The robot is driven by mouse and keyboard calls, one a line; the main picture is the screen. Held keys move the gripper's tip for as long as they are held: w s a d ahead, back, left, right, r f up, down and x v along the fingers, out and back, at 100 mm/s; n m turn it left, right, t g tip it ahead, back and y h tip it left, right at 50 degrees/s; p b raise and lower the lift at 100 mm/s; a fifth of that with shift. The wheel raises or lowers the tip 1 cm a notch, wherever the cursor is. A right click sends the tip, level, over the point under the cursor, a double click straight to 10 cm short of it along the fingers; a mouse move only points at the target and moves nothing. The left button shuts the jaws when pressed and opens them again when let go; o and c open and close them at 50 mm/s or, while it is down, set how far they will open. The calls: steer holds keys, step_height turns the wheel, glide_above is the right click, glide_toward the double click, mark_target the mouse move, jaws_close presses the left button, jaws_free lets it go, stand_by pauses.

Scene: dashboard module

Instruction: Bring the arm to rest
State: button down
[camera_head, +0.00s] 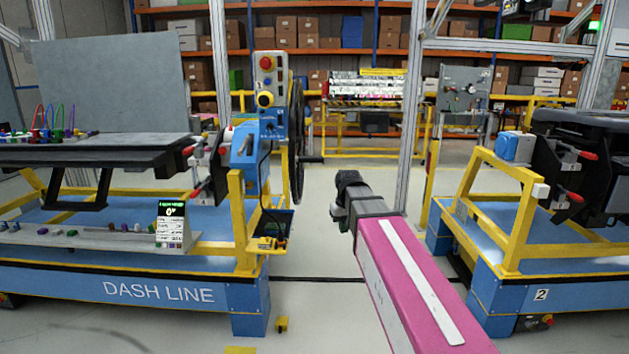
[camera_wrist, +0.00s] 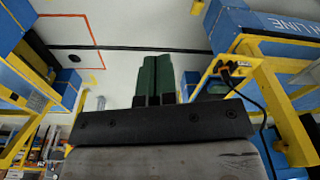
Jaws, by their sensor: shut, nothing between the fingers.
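My pink arm reaches forward over the open floor in the head view, between the two blue and yellow line stations. Its dark end (camera_head: 348,190) points away from the camera, and the fingertips are hard to make out there. In the wrist view my gripper (camera_wrist: 155,62) shows two green fingers side by side, shut with nothing between them. The gripper is in free air, apart from the stations on either side.
The DASH LINE station (camera_head: 160,292) stands on the left, with a blue tool unit (camera_head: 244,155) at its right end. Another station (camera_head: 510,215) stands on the right. A grey upright post (camera_head: 410,100) rises behind my arm. Pale floor (camera_head: 315,240) lies clear between the stations.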

steer(key=s+d+f+m, duration=0.1)
steer(key=s+d+f, duration=0.2)
steer(key=s+f, duration=0.2)
steer(key=s+d+f+m, duration=0.1)
steer(key=s+d+f, duration=0.2)
steer(key=f, duration=0.7)
steer(key=s+d+f+g, duration=0.1)
steer(key=s+d+f, duration=0.2)
steer(key=s+f, duration=0.4)
steer(key=shift+f+m, duration=0.25)
steer(key=shift+m, duration=0.15)
